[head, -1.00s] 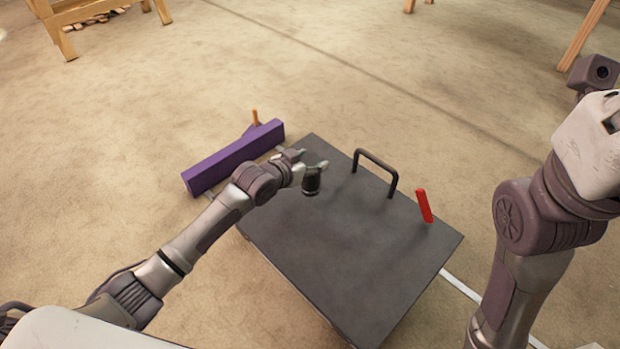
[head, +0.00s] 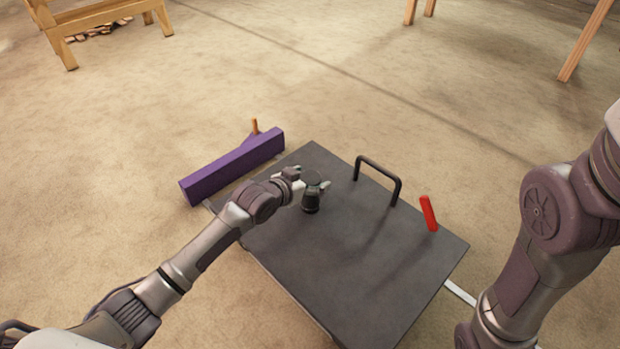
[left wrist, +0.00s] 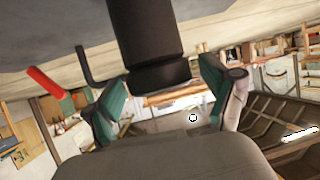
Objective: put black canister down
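The black canister (head: 310,204) stands upright on the dark grey table top (head: 350,250), towards its far left part. In the left wrist view the canister (left wrist: 147,35) shows large and upside down, its end between the two fingers. My left gripper (head: 309,186) is at the canister's upper part. In the left wrist view the teal finger pads of the left gripper (left wrist: 162,98) are spread, with gaps on both sides of the canister. My right arm is at the right edge of the head view; its gripper is out of view.
A black handle (head: 378,165) rises from the table's far edge, right of the canister. A red bar (head: 428,213) stands near the right corner. A purple beam (head: 233,167) lies beyond the left edge. The near part of the table top is clear.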

